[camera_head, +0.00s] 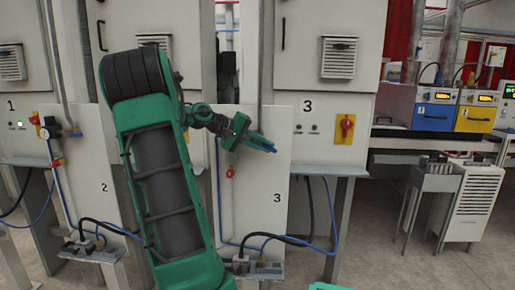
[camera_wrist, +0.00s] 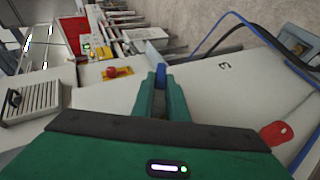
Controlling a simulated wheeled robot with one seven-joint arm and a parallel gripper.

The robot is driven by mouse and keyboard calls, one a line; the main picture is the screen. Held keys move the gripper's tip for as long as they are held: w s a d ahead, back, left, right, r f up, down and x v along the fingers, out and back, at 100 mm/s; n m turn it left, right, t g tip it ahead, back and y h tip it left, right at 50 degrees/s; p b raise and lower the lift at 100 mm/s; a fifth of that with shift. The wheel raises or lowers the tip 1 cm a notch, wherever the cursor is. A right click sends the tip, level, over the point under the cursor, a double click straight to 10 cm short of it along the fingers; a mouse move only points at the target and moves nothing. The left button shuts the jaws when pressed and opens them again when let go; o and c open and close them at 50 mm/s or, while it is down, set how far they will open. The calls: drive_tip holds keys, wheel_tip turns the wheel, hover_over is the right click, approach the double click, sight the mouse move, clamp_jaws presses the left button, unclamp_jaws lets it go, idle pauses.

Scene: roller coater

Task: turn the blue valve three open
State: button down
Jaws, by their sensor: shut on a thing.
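My green gripper (camera_head: 262,142) reaches across the front of the white panel marked 3 (camera_head: 280,180), near its upper part. In the wrist view the two green fingers (camera_wrist: 161,85) point away from the camera and are closed on a small blue piece, the blue valve handle (camera_wrist: 161,72). Only the handle's end shows between and beyond the fingertips. In the head view a bit of blue (camera_head: 275,150) shows at the fingertips. The valve's body is hidden by the fingers, so its angle is hard to tell.
A red knob (camera_head: 230,173) sits lower on the panel, and is close beside the gripper in the wrist view (camera_wrist: 277,133). A red-and-yellow switch (camera_head: 345,128) is on the cabinet to the right. Blue and black hoses (camera_head: 290,240) run below.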

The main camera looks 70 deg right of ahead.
drive_tip(key=shift+w+d, duration=0.1)
drive_tip(key=shift+w, duration=0.1)
drive_tip(key=c, duration=1.7)
unclamp_jaws()
drive_tip(key=shift+c, duration=0.2)
drive_tip(key=shift+r, duration=0.1)
drive_tip(key=v, duration=1)
drive_tip(key=shift+w+a, duration=0.3)
drive_tip(key=shift+a, duration=0.05)
